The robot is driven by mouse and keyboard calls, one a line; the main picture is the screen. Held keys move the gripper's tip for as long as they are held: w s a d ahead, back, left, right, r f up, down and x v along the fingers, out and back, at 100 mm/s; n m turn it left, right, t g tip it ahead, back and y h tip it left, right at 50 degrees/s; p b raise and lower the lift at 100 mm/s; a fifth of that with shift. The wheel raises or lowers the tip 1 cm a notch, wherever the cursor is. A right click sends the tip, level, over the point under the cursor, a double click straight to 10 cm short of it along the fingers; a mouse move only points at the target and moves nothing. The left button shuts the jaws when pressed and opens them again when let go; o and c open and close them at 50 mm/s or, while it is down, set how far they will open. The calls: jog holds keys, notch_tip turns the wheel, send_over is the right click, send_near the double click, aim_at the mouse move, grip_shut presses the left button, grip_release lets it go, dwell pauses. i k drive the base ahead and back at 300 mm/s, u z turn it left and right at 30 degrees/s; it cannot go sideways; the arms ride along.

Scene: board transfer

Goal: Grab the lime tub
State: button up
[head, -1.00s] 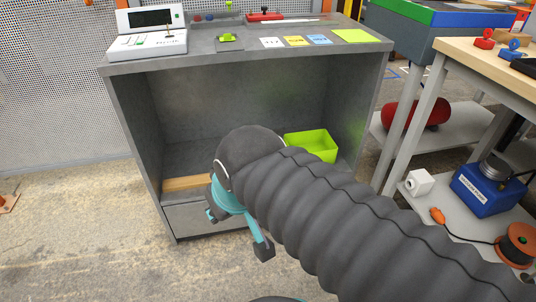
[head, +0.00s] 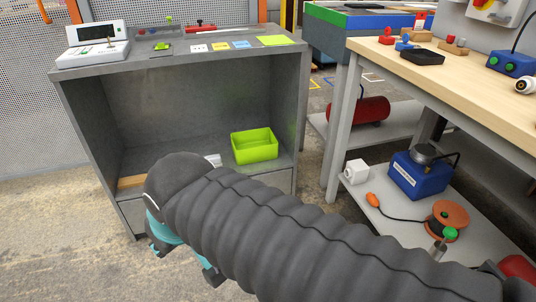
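The lime tub (head: 255,146) is an open, bright yellow-green box. It sits on the inner shelf of the grey cabinet (head: 83,135), toward the right side, and shows in full. My gripper (head: 182,262) is low at the left of the head view, in front of the cabinet and apart from the tub. Its teal and dark parts show, but my dark ribbed arm covers much of it. I cannot see whether its fingers are open or shut.
On the cabinet top are a white device (head: 95,46), small cards and a lime sheet (head: 274,40). A wooden strip (head: 131,182) lies at the shelf's left. A wooden-topped bench (head: 450,62) stands at right, with a blue device (head: 418,175) on its lower shelf.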

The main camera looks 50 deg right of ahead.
aim_at(250, 146)
jog(key=z, duration=0.65)
jog(key=i, duration=1)
